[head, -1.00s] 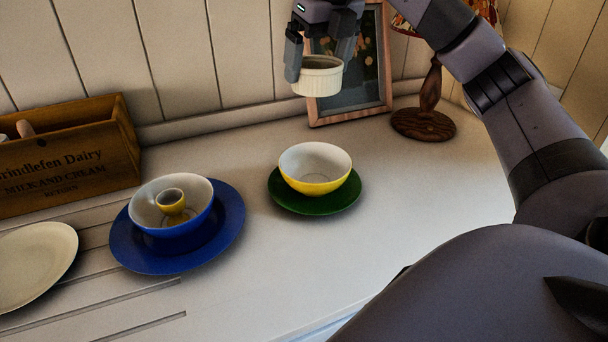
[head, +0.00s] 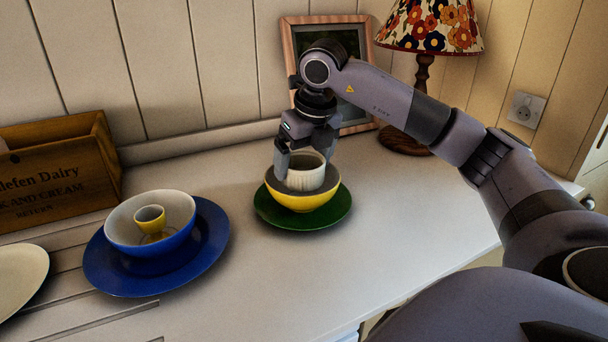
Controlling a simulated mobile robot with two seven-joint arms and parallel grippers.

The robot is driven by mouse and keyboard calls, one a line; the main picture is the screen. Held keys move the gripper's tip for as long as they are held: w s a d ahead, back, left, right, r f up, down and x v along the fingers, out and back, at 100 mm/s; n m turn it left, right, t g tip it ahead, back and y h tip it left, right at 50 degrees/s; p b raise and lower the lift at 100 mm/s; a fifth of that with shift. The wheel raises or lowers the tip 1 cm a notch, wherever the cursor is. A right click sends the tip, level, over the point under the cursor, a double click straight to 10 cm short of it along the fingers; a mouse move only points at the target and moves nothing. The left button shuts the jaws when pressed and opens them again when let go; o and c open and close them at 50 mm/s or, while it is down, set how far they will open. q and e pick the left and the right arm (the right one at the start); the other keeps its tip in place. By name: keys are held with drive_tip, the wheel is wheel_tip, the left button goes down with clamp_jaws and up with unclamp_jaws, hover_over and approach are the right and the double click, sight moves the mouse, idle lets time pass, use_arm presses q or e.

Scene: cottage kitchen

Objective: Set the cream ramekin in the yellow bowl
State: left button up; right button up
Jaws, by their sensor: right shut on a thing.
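The cream ramekin (head: 307,173) is ribbed and upright, low over the yellow bowl's opening, its base seeming to dip inside the rim. My right gripper (head: 301,170) is shut on the ramekin's wall from above. My left gripper does not show in the head view.
A blue bowl (head: 186,240) holding a small yellow cup (head: 151,222) stands on a blue plate (head: 215,246) to the left. A wooden crate (head: 60,165), a picture frame (head: 287,42) and a lamp (head: 424,75) stand behind. The counter (head: 262,285) in front is clear.

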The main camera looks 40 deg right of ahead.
drive_tip(key=shift+f, duration=1.55)
drive_tip(key=shift+f+b, duration=0.4)
drive_tip(key=shift+f, duration=0.05)
drive_tip(key=o, duration=0.8)
drive_tip(key=shift+r, duration=0.1)
drive_tip(key=p+v, duration=0.1)
drive_tip(key=v, duration=1.1)
drive_tip(key=shift+r, duration=0.4)
